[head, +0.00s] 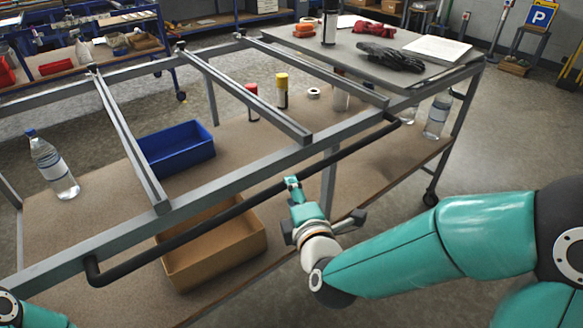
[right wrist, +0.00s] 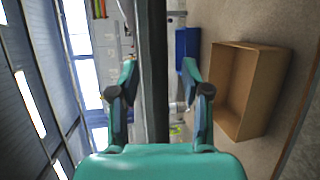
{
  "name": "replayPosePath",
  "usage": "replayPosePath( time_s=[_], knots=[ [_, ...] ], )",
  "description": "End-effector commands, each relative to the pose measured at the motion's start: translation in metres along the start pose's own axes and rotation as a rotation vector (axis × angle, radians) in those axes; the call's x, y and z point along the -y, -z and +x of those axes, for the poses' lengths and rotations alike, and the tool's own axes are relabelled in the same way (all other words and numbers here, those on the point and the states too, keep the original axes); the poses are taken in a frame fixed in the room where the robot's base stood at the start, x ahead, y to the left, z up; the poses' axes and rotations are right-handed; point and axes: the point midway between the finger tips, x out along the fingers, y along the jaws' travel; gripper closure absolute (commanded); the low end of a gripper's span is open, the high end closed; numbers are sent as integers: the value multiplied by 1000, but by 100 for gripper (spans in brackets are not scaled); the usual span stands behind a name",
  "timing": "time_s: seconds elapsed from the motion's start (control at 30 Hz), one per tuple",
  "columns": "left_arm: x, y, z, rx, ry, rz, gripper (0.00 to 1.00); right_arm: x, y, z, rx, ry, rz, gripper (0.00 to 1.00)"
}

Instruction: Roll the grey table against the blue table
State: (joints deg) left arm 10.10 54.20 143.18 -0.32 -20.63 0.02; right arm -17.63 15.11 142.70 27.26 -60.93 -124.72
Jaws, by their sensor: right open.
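The grey table (head: 222,184) is a wheeled frame with open top rails, a grey top plate at its far right end and a brown lower shelf. A black handle bar (head: 232,208) runs along its near side. My right gripper (head: 292,184) is open at the bar's middle. In the right wrist view the bar (right wrist: 153,75) passes between the two spread fingers, with no clear contact. The blue table (head: 165,48) stands at the back left, with floor between it and the grey table. My left gripper is out of view; only a piece of that arm shows.
The lower shelf carries a blue bin (head: 178,150), a cardboard box (head: 215,250) and bottles (head: 54,165). Black gloves (head: 390,57) and a paper (head: 438,48) lie on the top plate.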

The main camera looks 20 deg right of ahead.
Motion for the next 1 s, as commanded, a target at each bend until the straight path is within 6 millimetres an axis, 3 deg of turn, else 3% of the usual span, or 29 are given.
replayPosePath(
  time_s=[0.1, 0.3, 0.7, 1.0],
  knots=[
    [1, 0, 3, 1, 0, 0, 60, 0, -1, 24, 4, -3, 2, 53],
    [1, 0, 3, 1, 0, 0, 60, 0, -1, 46, 3, -3, 1, 53],
    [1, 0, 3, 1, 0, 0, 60, -1, -1, 53, 2, -3, 0, 53],
    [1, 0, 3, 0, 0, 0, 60, 0, -1, 52, 3, -3, 0, 100]
  ],
)
